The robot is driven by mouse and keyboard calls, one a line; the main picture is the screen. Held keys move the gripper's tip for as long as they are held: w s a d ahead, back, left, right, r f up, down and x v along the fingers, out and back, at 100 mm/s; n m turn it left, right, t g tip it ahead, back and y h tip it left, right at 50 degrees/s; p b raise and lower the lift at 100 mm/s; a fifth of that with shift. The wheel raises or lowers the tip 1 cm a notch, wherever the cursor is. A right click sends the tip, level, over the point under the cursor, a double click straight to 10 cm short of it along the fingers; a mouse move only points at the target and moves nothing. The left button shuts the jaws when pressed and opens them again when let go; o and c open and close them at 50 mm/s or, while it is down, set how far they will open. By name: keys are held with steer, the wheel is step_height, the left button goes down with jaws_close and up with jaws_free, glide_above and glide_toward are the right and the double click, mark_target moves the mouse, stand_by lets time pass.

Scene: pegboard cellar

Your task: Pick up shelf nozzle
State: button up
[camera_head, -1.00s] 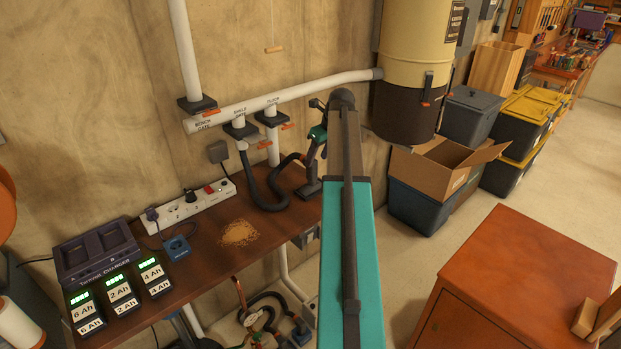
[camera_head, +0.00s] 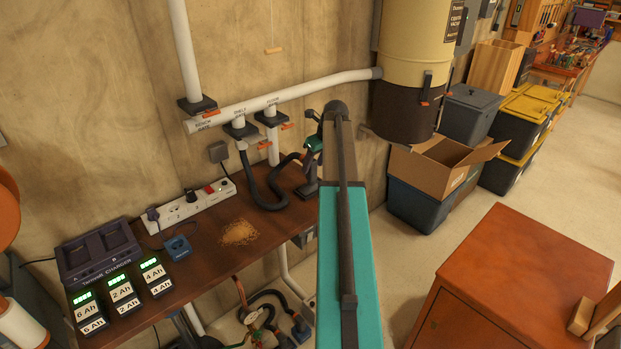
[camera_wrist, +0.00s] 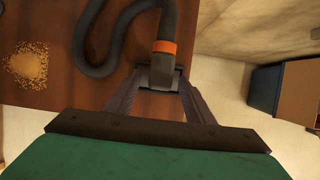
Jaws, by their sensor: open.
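The shelf nozzle, a dark nozzle with an orange collar, shows in the wrist view (camera_wrist: 162,74) at the end of a dark hose (camera_wrist: 99,62). It is on the brown shelf near its right end, and shows in the head view (camera_head: 308,189) partly beside my arm. My gripper (camera_wrist: 160,90) is open, its two dark fingers spread to either side of the nozzle's lower part. I cannot tell whether they touch it. In the head view, my green gripper body (camera_head: 314,143) is above the nozzle, and its fingers are mostly hidden.
The brown shelf (camera_head: 205,225) carries a pile of sawdust (camera_head: 239,232), a power strip (camera_head: 188,208), a blue plug box (camera_head: 177,247) and a battery charger (camera_head: 97,250). White pipe (camera_head: 290,97) runs along the wall.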

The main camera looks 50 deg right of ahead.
steer(key=shift+p+x, duration=0.8)
steer(key=shift+x, duration=1.15)
steer(key=shift+c, duration=0.3)
jaws_close()
